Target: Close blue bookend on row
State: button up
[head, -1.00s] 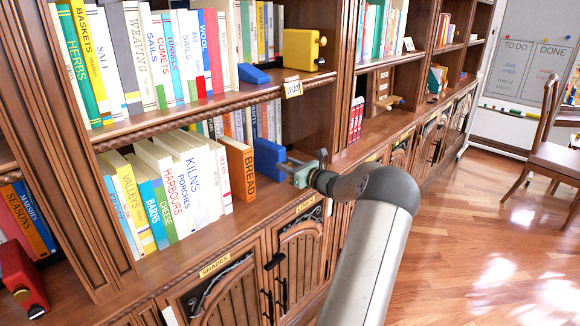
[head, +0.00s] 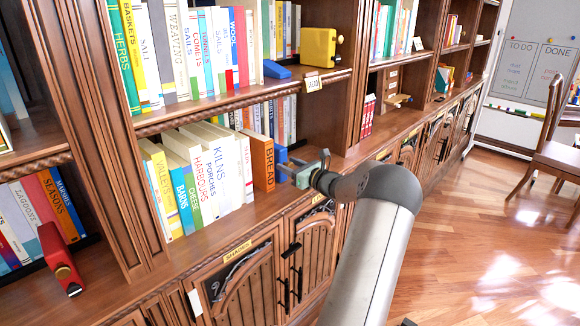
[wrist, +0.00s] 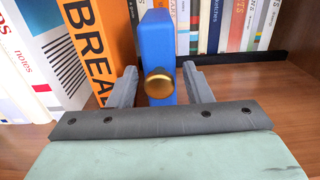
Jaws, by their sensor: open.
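The blue bookend (head: 281,155) stands upright on the lower shelf at the right end of the book row, beside the orange BREAD book (head: 263,163). In the wrist view the bookend (wrist: 158,40) has a round brass knob (wrist: 159,83) facing me.
More books (wrist: 225,25) stand behind, at the back of the shelf. Bare shelf (wrist: 265,95) lies right of the bookend. A yellow bookend (head: 319,47) and a blue wedge (head: 276,71) are on the shelf above. A red bookend (head: 60,258) stands at lower left.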

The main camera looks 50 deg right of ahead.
jog(key=s+a, duration=0.1)
jog(key=s, duration=1.6)
jog(key=shift+a+b, duration=0.15)
jog(key=shift+b, duration=0.2)
jog(key=shift+s, duration=0.1)
jog(key=shift+c, duration=0.4)
